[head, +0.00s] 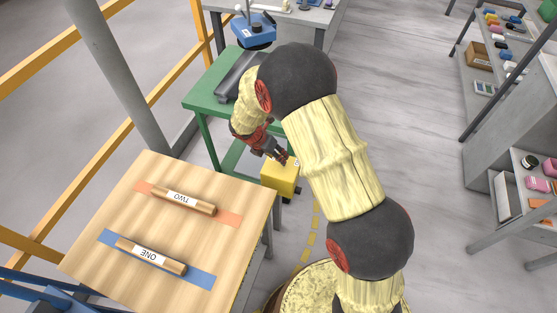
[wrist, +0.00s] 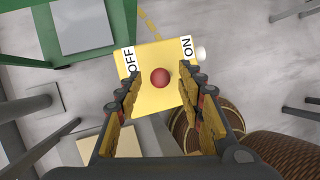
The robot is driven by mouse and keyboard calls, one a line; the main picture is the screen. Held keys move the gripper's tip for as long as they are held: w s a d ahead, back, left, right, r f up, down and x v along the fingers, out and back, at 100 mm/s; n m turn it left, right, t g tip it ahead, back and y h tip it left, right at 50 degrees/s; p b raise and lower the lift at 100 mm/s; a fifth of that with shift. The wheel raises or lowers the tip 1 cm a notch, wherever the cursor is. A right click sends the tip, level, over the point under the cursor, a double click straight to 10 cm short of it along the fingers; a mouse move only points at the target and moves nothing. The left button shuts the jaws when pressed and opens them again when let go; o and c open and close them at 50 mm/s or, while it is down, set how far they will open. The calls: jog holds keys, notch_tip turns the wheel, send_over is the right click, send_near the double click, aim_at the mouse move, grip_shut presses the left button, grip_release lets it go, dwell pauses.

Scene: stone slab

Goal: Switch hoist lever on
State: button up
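The hoist control box (wrist: 150,58) is yellow, with an OFF label (wrist: 129,62) on the left and an ON label (wrist: 187,48) on the right in the wrist view. The lever shows there as a round red knob (wrist: 160,78), seen nearly end-on between the labels; its exact tilt is hard to tell. My gripper (wrist: 159,80) is open, with one finger on each side of the knob and gaps visible between. In the head view the yellow box (head: 279,181) is below my gripper (head: 283,158), and the lever is hidden.
A wooden table (head: 105,205) with two labelled rolls (head: 184,201) (head: 150,256) stands left of the box. A green table (head: 205,98) is behind it. A barrel (head: 318,292) stands at the bottom. Open floor (head: 430,130) lies to the right.

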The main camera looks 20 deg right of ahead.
jog(key=x, duration=0.2)
jog(key=shift+d+f+b, duration=0.1)
jog(key=shift+f+b, duration=0.2)
jog(key=c, duration=0.3)
grip_shut()
